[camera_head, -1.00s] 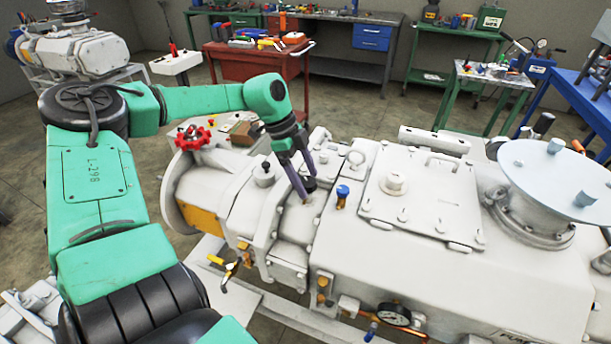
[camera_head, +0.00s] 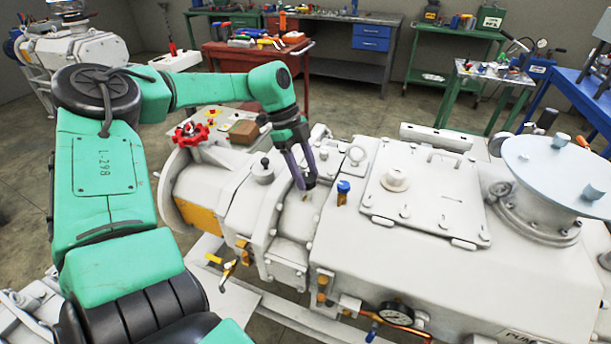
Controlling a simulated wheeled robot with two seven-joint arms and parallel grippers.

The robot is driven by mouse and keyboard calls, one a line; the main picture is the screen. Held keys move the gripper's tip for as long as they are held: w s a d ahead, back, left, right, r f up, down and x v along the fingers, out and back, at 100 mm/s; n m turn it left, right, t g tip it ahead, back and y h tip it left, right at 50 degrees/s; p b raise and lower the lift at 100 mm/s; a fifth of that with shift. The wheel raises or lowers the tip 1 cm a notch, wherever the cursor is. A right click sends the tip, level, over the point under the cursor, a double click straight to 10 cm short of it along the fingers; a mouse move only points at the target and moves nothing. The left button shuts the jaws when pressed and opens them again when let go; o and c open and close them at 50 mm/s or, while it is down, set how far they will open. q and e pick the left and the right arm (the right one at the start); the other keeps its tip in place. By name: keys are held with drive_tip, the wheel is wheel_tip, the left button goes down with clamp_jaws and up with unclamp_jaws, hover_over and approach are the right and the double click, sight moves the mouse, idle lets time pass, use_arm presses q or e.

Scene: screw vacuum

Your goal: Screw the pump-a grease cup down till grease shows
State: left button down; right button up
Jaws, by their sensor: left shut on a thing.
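The white pump (camera_head: 335,262) fills the lower right. My left gripper (camera_head: 309,184) points down at the top of its middle housing. Its fingers are shut on a small dark cup-like cap, which looks like the grease cup and is mostly hidden between the fingertips. A short stub shows just below the tips. A blue-topped brass fitting (camera_head: 343,192) stands upright just right of the gripper, apart from it. No grease can be made out at this size. My right gripper is not in view.
A pressure gauge (camera_head: 395,314) is at the front. Red tool cart (camera_head: 255,70) behind.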

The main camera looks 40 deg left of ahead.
use_arm(q)
drive_tip(key=m+g, duration=0.1)
drive_tip(key=m, duration=0.2)
drive_tip(key=shift+w+m+b, duration=0.1)
drive_tip(key=shift+m+b, duration=0.2)
drive_tip(key=shift+b, duration=0.1)
drive_tip(key=m+g, duration=0.1)
drive_tip(key=m, duration=0.1)
drive_tip(key=m+g, duration=0.1)
drive_tip(key=m, duration=0.2)
drive_tip(key=shift+w+y, duration=0.15)
drive_tip(key=shift+y, duration=0.25)
drive_tip(key=shift+m, duration=0.3)
drive_tip(key=shift+c, duration=1.1)
unclamp_jaws()
